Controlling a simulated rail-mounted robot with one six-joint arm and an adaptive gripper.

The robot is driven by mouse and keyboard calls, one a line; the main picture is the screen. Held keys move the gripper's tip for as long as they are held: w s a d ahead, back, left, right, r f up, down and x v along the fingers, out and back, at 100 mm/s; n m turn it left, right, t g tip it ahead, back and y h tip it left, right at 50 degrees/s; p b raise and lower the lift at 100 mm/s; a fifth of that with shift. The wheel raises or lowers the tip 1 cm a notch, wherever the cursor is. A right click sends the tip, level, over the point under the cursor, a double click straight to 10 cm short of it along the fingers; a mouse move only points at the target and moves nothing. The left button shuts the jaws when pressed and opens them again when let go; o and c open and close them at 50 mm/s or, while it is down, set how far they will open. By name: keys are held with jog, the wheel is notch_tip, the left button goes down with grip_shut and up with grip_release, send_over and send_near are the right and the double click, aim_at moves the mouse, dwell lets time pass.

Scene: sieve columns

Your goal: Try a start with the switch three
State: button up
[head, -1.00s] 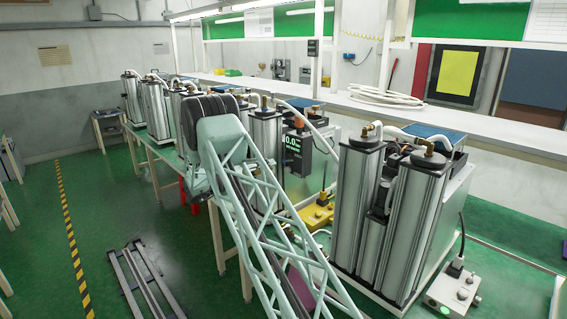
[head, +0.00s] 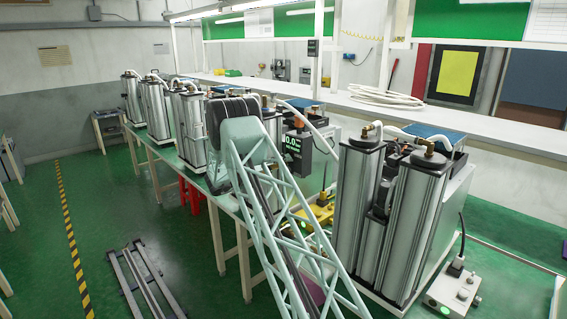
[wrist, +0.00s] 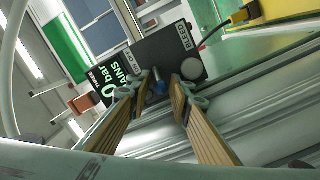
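A dark control box marked THREE, MAINS and BLEED (wrist: 165,52) fills the top middle of the wrist view, seen tilted. A round grey knob (wrist: 192,69) sits by the BLEED label. My gripper (wrist: 160,83) is open, its fingertips on either side of the lever; I cannot tell whether they touch it. In the head view the box's green display (head: 293,146) reads about 0.0, and my arm hides my gripper.
Tall metal columns (head: 408,225) stand at the right of the bench, with more at the far left. A yellow unit (head: 322,212) sits on the bench below the display. A grey box with buttons (head: 453,290) is at front right. A red stool (head: 190,195) stands beneath the bench.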

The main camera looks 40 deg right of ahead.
jog(key=c, duration=0.6)
jog(key=shift+o, duration=0.2)
jog(key=shift+s+a+r+n+t, duration=0.1)
jog(key=shift+s+n+t, duration=0.15)
jog(key=shift+n+t, duration=0.55)
jog(key=shift+s+n+t, duration=0.25)
jog(key=shift+n+t, duration=0.15)
jog(key=shift+t, duration=0.7)
jog(key=s+n+t+y+b, duration=0.1)
jog(key=n+t+y+b, duration=0.1)
jog(key=n+t+b, duration=0.1)
jog(key=s+n+t+y+b, duration=0.1)
jog(key=n+t+y+b, duration=0.2)
jog(key=t, duration=0.1)
jog(key=s+n+t+y+b, duration=0.1)
jog(key=n+t+y+b, duration=0.2)
jog(key=t+b, duration=0.1)
jog(key=shift+s+d+t, duration=0.15)
jog(key=shift+d+t, duration=0.1)
jog(key=shift+t, duration=0.05)
jog(key=shift+n+t+y+b, duration=0.3)
jog(key=shift+n+y+b, duration=0.1)
jog(key=shift+y+b, duration=0.1)
